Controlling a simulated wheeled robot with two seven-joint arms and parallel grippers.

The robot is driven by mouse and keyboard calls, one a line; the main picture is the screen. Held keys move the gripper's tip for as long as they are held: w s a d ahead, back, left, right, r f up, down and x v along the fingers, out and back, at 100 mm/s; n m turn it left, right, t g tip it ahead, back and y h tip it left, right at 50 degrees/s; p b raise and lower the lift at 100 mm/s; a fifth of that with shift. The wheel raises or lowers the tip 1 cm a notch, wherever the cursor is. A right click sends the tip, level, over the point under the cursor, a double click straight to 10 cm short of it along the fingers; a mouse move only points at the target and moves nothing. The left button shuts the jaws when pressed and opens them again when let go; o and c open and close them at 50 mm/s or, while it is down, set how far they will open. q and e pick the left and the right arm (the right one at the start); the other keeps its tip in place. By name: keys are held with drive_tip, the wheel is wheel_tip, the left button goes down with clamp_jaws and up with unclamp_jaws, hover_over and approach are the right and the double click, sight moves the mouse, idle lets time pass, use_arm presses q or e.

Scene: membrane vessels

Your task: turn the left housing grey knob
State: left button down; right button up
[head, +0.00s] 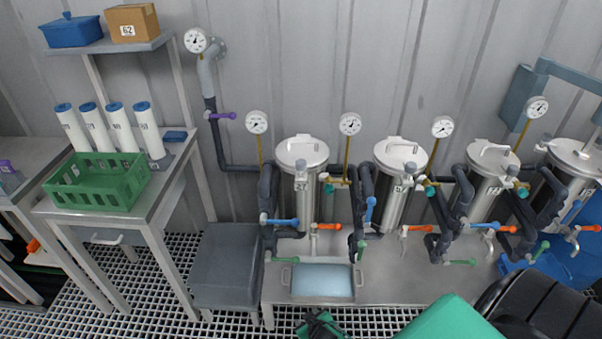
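The left housing (302,190) is an upright steel vessel with a lid and lid handle. A light grey knob (301,169) sits on its front just below the lid. Below the housing are a blue lever (284,222), a green lever (285,260) and an orange lever (328,226). A black gripper with green parts (320,323), seemingly my right one, shows at the bottom edge, below and well apart from the knob. It is cut off, and its finger opening is unclear. My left gripper is not in view.
Similar housings (397,195) stand to the right, with pipes and gauges (350,124) between them. A shallow tray (321,281) lies in front of the left housing. A grey box (226,270) and a bench with a green crate (97,185) stand to the left.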

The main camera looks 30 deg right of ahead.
drive_tip(key=w+d+r+m+t+h, duration=0.1)
drive_tip(key=w+r+t, duration=0.1)
drive_tip(key=w+r, duration=0.35)
drive_tip(key=w+d+r+t, duration=0.1)
drive_tip(key=w+r, duration=0.1)
drive_tip(key=r, duration=0.7)
drive_tip(key=m+t+h, duration=0.4)
drive_tip(key=t+h, duration=0.1)
approach(302, 167)
drive_tip(key=x, duration=0.2)
drive_tip(key=p+x, duration=0.1)
drive_tip(key=x, duration=0.1)
drive_tip(key=shift+r, duration=0.25)
drive_tip(key=x, duration=0.2)
drive_tip(key=p+x, duration=0.1)
drive_tip(key=x, duration=0.3)
drive_tip(key=shift+w+d+f+p, duration=0.15)
drive_tip(key=shift+w+f+p, duration=0.15)
drive_tip(key=shift+w+p, duration=0.1)
drive_tip(key=shift+w+d, duration=0.15)
drive_tip(key=shift+w, duration=0.15)
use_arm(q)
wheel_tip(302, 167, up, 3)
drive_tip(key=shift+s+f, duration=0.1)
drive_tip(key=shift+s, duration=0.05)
use_arm(e)
drive_tip(key=shift+f, duration=0.1)
